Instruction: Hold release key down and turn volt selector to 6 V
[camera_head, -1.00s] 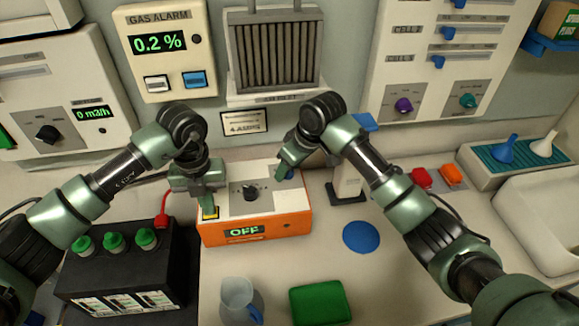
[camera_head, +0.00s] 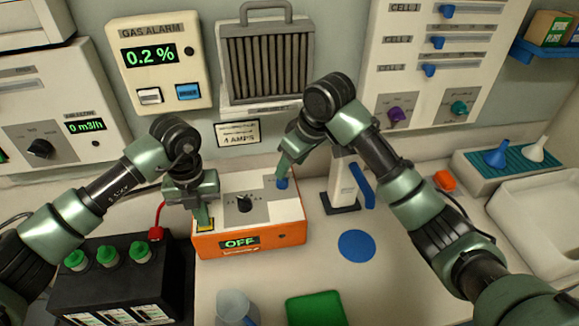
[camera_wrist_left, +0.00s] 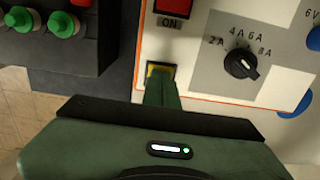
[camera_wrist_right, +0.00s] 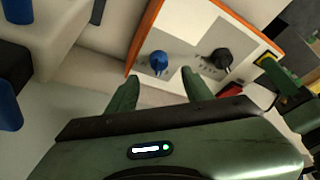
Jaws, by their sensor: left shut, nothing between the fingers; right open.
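The orange and white charger (camera_head: 250,240) stands mid-bench and its display reads OFF. The release key (camera_head: 207,228), dark with a yellow border, is at its front left; it also shows in the left wrist view (camera_wrist_left: 160,68). My left gripper (camera_head: 204,218) is shut and empty, its tips over the key; I cannot tell how far the key is pressed. The blue volt selector (camera_wrist_right: 159,62) is at the charger's right, partly hidden in the head view. My right gripper (camera_wrist_right: 158,88) is open, its fingertips either side of and just short of the selector.
The black amp selector (camera_head: 245,203) sits between the grippers. A black battery with green caps (camera_head: 108,255) is at left. A blue disc (camera_head: 357,246), a green block (camera_head: 315,310) and a clear jug (camera_head: 234,305) are in front.

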